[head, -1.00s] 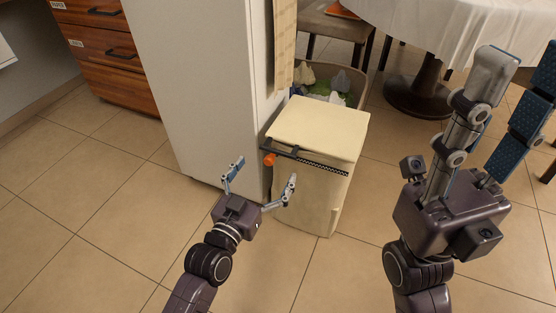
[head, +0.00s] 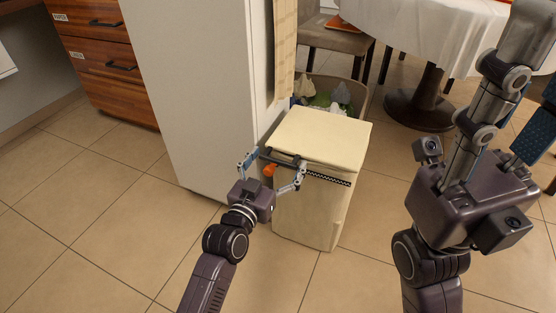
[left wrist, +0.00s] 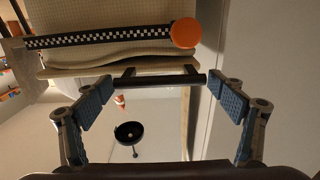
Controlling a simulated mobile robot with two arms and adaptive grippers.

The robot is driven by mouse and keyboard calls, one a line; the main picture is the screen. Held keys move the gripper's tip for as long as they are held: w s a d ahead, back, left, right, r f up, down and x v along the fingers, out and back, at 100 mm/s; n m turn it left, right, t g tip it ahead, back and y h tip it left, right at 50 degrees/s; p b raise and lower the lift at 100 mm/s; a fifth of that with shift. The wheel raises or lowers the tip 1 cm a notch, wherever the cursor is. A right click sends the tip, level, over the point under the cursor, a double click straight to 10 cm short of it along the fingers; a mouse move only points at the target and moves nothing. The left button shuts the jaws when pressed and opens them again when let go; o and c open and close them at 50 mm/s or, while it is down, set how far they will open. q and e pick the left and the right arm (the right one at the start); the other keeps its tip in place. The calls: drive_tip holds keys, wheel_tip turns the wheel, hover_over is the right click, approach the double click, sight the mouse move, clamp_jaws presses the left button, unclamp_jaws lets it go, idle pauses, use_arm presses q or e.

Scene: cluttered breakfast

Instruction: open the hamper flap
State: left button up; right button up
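The hamper (head: 312,218) is a cream box beside the tall white cabinet, and its flap (head: 322,137) lies shut on top. A dark bar handle and a black-and-white checkered strip (head: 328,179) run along the upper front, with an orange disc (head: 269,170) at the left end. My left gripper (head: 274,163) is open at the front edge of the flap. In the left wrist view, the dark bar handle (left wrist: 160,79) spans the gap between the open fingertips, with nothing clamped. The orange disc (left wrist: 184,33) shows above it. My right gripper (head: 518,95) is open and empty at the right, away from the hamper.
The tall white cabinet (head: 195,90) stands close on the hamper's left. A bin (head: 355,98) with crumpled contents is behind it. A chair (head: 338,38) and a cloth-covered round table (head: 420,30) stand at the back right. The tiled floor in front is clear.

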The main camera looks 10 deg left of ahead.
use_arm(q)
drive_tip(key=c, duration=1.4)
drive_tip(key=shift+r, duration=0.1)
drive_tip(key=shift+r+p, duration=0.2)
drive_tip(key=shift+p, duration=0.35)
